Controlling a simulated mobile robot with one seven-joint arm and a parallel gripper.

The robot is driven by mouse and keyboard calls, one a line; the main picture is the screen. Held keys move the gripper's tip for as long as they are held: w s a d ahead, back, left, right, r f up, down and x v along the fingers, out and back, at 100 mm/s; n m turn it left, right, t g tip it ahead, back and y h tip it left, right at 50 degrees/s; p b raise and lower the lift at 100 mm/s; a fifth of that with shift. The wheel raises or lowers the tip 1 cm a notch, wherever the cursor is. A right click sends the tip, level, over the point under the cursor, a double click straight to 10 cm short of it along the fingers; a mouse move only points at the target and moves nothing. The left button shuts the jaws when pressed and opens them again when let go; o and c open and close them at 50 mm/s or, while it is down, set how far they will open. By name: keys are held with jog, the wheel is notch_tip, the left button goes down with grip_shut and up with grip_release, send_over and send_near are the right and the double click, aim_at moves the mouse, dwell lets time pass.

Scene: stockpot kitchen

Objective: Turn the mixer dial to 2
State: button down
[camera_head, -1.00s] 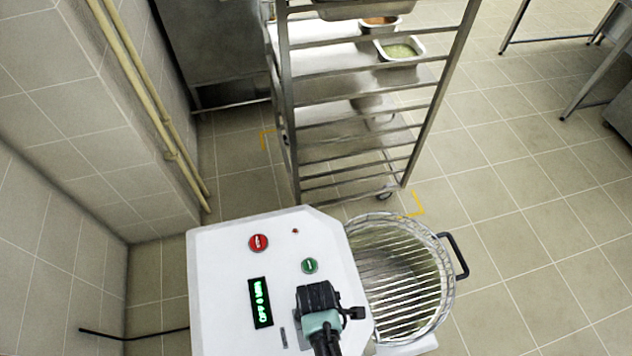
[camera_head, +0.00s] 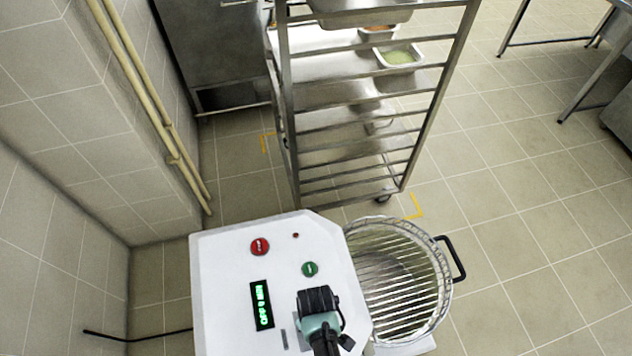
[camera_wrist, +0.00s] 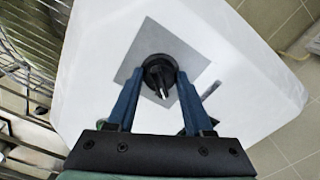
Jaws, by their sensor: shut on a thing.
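The mixer's white housing (camera_head: 225,290) stands at the bottom centre of the head view and fills much of the wrist view (camera_wrist: 255,95). Its black round dial (camera_wrist: 159,70) sits on a grey square plate (camera_wrist: 185,55), with a light pointer mark towards my gripper's palm. My gripper (camera_wrist: 158,84) is shut on the dial, one blue finger on each side. In the head view my gripper (camera_head: 318,308) hides the dial. The display (camera_head: 261,304) is lit green; its text is too small to read surely.
A red button (camera_head: 260,247) and a green button (camera_head: 310,269) are on the housing. A bowl with a wire guard (camera_head: 400,285) stands to its right. A rack with trays (camera_head: 290,120) stands behind.

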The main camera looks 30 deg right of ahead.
jog(key=shift+m+p, duration=0.4)
jog(key=shift+m, duration=1.5)
jog(key=shift+c, duration=1.4)
grip_release()
jog(key=shift+r, duration=0.1)
notch_tip(320, 180, up, 13)
jog(key=p, duration=0.1)
